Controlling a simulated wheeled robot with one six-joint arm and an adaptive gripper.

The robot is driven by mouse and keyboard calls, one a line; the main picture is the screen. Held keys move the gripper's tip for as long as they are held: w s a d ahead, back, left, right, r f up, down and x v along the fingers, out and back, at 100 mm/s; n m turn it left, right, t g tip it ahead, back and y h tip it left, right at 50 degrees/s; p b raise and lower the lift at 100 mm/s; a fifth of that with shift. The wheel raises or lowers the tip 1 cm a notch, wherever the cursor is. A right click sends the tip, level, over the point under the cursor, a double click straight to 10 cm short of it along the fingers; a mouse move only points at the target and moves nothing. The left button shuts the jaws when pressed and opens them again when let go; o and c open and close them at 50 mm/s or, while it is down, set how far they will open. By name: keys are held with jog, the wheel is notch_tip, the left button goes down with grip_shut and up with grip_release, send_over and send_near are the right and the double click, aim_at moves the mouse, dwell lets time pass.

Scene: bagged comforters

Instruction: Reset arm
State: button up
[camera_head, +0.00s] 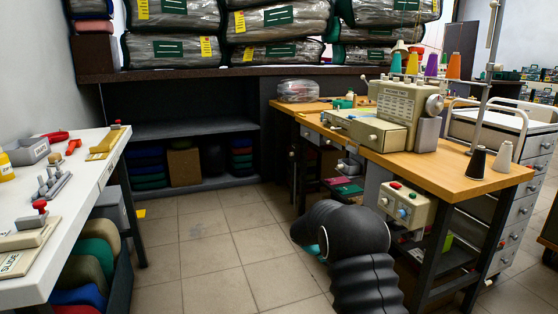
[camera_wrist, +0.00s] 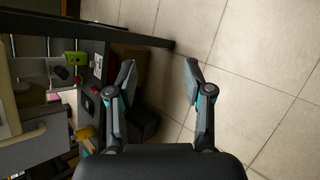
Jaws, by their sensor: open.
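My arm (camera_head: 345,235) rises at the bottom centre of the head view, in front of the sewing table. The gripper itself is mostly hidden behind the arm there; only a bit of teal shows at its left side. In the wrist view my gripper (camera_wrist: 158,80) is open, with its two fingers spread apart and nothing between them. Tiled floor (camera_wrist: 240,60) lies beyond the fingers, and the table underside is to the left.
A wooden sewing table (camera_head: 490,180) with a sewing machine (camera_head: 405,105) and thread cones stands close on the right. A white workbench (camera_head: 60,220) with tools is on the left. Bagged comforters (camera_head: 280,20) are stacked on the back shelf. The tiled floor (camera_head: 215,245) between is clear.

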jog(key=s+a+r+m+t+y, duration=0.2)
jog(key=s+r, duration=0.4)
jog(key=s, duration=0.6)
jog(key=s+a+r+m+t+y, duration=0.2)
jog(key=s+r, duration=0.5)
jog(key=s, duration=0.6)
jog(key=s+a+r+m+t+y, duration=0.1)
jog(key=s+r+y, duration=0.4)
jog(key=s, duration=0.8)
notch_tip(320, 180, up, 2)
jog(key=shift+s+a+r+m+t, duration=0.15)
jog(key=shift+a+m+t, duration=0.25)
jog(key=shift+a+t, duration=0.7)
jog(key=shift+a, duration=0.15)
jog(key=shift+c, duration=0.9)
